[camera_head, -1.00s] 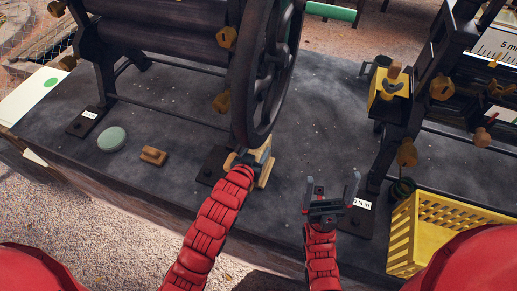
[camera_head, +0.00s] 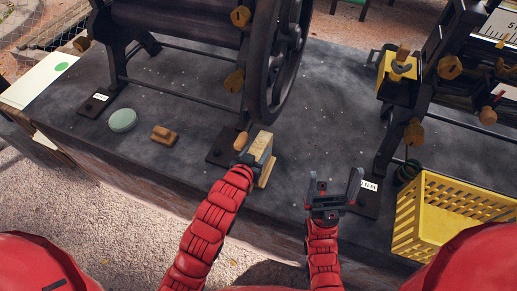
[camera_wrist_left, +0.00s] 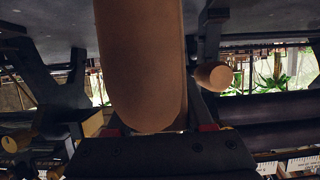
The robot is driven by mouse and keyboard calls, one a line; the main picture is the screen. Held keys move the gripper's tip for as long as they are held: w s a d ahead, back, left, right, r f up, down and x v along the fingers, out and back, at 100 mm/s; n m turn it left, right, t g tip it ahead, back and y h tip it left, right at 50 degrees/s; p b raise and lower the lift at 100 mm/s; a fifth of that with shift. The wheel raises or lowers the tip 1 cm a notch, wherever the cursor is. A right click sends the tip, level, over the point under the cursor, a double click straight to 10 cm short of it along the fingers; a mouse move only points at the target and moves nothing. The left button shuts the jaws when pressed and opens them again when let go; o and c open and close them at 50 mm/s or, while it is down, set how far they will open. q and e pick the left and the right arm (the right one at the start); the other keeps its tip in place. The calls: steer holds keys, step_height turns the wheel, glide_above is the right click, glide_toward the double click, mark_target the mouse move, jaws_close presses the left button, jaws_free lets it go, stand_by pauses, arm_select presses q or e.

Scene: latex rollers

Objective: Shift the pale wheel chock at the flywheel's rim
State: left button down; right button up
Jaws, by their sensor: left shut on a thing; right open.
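The pale wooden chock (camera_head: 262,145) is just in front of the dark flywheel's (camera_head: 281,75) lower rim, near the bench's front edge. A small gap shows between chock and rim. My left gripper (camera_head: 248,157) is shut on the chock's brown handle, whose rounded end (camera_head: 241,141) sticks up past the jaws. In the left wrist view, this brown handle (camera_wrist_left: 143,65) stands large between the jaws. I cannot tell whether the chock touches the bench. My right gripper (camera_head: 334,184) is open and empty, to the right over the bench edge.
On the dark bench (camera_head: 325,110) lie a pale green oval (camera_head: 123,121) and a small brown block (camera_head: 164,134) at the left. A yellow basket (camera_head: 440,215) stands at the right. A second machine (camera_head: 420,85) stands behind it. The bench between the machines is mostly clear.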

arm_select(q)
steer(key=shift+c, duration=1)
jaws_free()
steer(key=shift+s+a+r, duration=0.1)
steer(key=shift+s, duration=0.15)
steer(key=p+v, duration=0.2)
steer(key=v, duration=0.2)
steer(key=p+v, duration=0.3)
steer(key=v, duration=0.1)
steer(key=shift+w+r, duration=0.15)
steer(key=shift+r, duration=0.25)
steer(key=p+v, duration=0.6)
steer(key=v, duration=0.2)
steer(key=shift+s+f+p, duration=0.25)
steer(key=shift+s+p, duration=0.05)
steer(key=shift+s, duration=0.25)
steer(key=shift+a, duration=0.1)
